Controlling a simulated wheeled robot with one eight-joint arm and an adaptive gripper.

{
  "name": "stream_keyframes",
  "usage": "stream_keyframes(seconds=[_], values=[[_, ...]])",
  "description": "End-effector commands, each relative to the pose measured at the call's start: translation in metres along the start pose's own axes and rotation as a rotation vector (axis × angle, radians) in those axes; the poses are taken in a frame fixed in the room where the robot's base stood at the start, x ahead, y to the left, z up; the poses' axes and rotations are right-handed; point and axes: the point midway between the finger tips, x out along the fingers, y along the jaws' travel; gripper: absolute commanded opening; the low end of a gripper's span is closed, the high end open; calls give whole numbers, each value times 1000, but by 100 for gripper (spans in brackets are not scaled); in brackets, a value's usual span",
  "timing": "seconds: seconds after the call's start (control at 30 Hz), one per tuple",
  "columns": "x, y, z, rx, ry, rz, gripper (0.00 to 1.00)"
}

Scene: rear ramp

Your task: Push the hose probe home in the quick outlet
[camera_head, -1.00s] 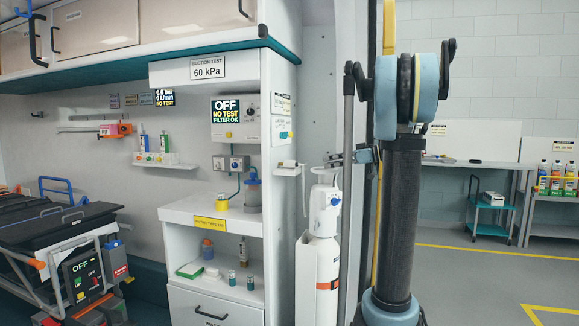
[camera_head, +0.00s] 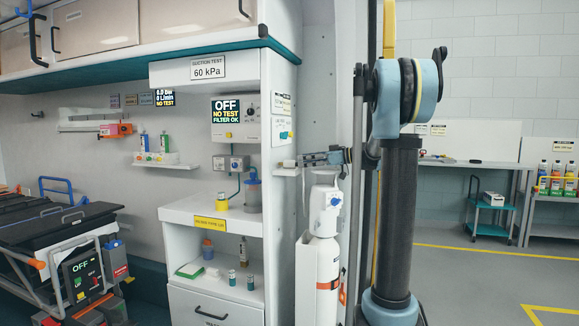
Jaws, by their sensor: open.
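Two small square wall outlets sit under the suction panel: a grey one (camera_head: 218,163) on the left and one with a blue centre (camera_head: 238,163) on the right. A thin dark green hose (camera_head: 239,185) runs down from the right one toward the counter. Whether its end is a probe, and how deep it sits, is too small to tell. My gripper (camera_head: 303,160) is open at the edge of the white cabinet, right of the outlets. It is beside or over a small white wall bracket (camera_head: 286,171); contact cannot be told.
A white oxygen cylinder (camera_head: 324,235) with a regulator stands below my forearm. A clear suction jar (camera_head: 253,193) and a yellow item (camera_head: 222,201) stand on the counter (camera_head: 190,207). The cabinet's side edge lies between my gripper and the outlets.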

Motion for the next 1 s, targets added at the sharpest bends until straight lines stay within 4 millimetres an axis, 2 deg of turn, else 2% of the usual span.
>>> stream_keyframes(seconds=[0.27, 0.63, 0.9, 1.0], values=[[13, 1, 0, 0, 0, 0, 51], [56, 5, 0, -1, 0, -2, 51], [60, 6, 0, 0, 0, 1, 51], [59, 6, 0, 0, 0, 1, 29]])
